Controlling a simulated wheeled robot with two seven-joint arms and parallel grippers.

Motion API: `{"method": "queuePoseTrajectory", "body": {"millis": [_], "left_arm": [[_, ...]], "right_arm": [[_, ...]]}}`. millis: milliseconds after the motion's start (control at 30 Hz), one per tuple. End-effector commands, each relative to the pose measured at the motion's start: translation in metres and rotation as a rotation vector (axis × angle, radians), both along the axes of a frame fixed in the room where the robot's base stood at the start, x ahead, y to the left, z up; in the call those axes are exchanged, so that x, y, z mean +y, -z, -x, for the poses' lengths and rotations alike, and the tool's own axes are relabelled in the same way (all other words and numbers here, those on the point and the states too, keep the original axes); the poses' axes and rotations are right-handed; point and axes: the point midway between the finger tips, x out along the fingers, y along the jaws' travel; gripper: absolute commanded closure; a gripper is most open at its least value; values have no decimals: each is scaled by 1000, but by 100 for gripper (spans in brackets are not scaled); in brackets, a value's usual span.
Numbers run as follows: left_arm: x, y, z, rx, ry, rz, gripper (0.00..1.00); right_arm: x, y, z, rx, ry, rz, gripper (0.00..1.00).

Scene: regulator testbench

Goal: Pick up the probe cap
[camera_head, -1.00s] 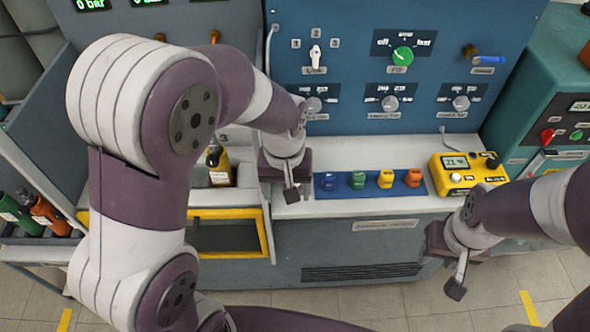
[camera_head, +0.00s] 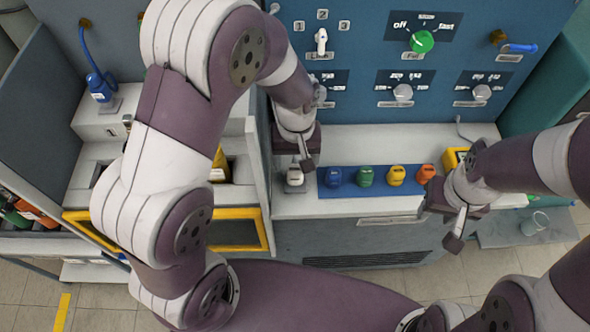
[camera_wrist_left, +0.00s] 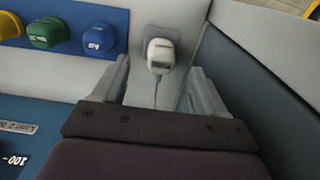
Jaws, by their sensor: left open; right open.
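A white cap-like piece (camera_head: 295,175) stands on a small grey plate at the left end of the white ledge. It looks like the probe cap. In the left wrist view, it (camera_wrist_left: 160,55) shows beyond and between my fingers, with a thin cord-like line below it. My left gripper (camera_wrist_left: 160,85) is open with a finger on each side, apart from the cap. In the head view, my left gripper (camera_head: 303,158) is just above and behind the cap. My right gripper (camera_head: 453,222) is open and empty in front of the ledge's right part.
Blue (camera_head: 332,177), green (camera_head: 365,176), yellow (camera_head: 396,175) and orange (camera_head: 426,174) caps stand in a row on a blue strip right of the white piece. A yellow box (camera_head: 455,157) is partly hidden by my right arm. A glass beaker (camera_head: 534,223) stands on a shelf at right.

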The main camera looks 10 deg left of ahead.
Motion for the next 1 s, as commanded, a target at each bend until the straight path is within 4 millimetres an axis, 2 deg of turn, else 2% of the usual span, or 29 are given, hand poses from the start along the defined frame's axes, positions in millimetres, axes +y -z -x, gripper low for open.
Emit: {"method": "queuePoseTrajectory", "body": {"millis": [200,300,533,567,700,733,1000], "left_arm": [[3,38,1,4,-1,-1,28],[2,51,0,2,0,0,28],[2,54,0,-1,0,1,28],[2,54,0,-1,0,1,31],[2,54,0,-1,0,0,76],[2,54,0,-1,0,0,85],[2,53,-1,-1,0,1,85]], "right_arm": [[0,-2,0,0,0,0,57],[0,-1,0,0,0,0,57],[0,-1,0,0,0,0,57],[0,-1,0,0,0,0,57],[0,-1,0,0,0,0,57],[0,-1,0,0,0,0,57],[0,-1,0,0,0,0,57]]}}
